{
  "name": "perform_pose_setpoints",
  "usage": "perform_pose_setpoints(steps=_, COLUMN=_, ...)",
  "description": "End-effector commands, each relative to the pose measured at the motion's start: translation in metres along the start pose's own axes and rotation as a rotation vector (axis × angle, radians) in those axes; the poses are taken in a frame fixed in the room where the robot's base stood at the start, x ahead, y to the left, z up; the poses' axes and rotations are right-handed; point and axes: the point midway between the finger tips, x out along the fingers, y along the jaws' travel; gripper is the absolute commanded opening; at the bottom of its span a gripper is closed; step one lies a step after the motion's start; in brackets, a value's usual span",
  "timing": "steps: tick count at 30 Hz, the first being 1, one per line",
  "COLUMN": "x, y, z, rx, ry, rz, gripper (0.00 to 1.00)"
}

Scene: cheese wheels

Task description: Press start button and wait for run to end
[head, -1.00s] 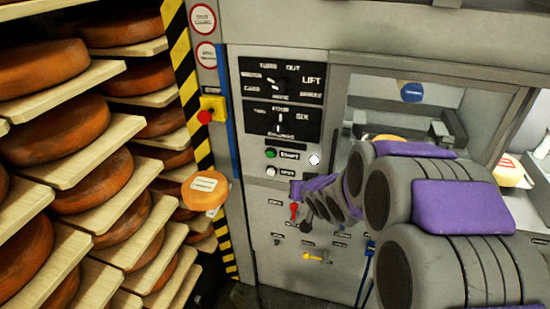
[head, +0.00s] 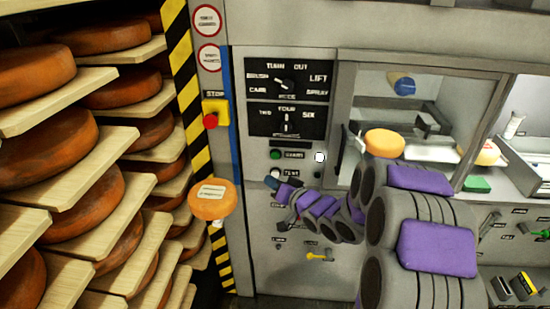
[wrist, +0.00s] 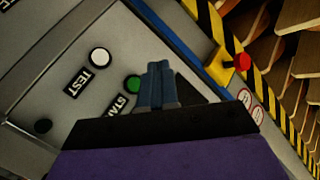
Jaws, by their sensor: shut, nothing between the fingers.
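The green start button (head: 275,155) sits on the grey control panel (head: 255,210), with its label at its right. My gripper (head: 271,182) is shut and empty, just below the white test button (head: 275,173) in the head view. In the wrist view my blue fingertips (wrist: 155,70) appear right beside the green start button (wrist: 132,84), partly in front of its label. The white test button (wrist: 99,58) is also clear there. I cannot tell how far the fingertips stand off the panel.
A red stop button (head: 210,121) on a yellow box stands left of the panel. Shelves of cheese wheels (head: 75,185) fill the left side. A cheese wheel (head: 384,143) lies inside the machine window. A yellow lever (head: 320,257) sits lower on the panel.

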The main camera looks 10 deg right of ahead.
Motion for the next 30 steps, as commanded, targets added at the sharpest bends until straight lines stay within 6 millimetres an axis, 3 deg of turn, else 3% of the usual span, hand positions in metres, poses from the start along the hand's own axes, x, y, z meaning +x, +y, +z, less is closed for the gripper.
perform_pose_setpoints(steps=8, x=0.007, y=0.009, z=-0.008, rx=0.002, ry=0.001, rz=0.0, gripper=0.0)
perform_pose_setpoints(steps=20, x=0.044, y=0.032, z=-0.034, rx=-0.002, ry=0.0, rz=0.0, gripper=0.0)
perform_pose_setpoints(steps=30, x=0.058, y=0.044, z=-0.045, rx=0.001, ry=-0.001, rz=0.001, gripper=0.0)
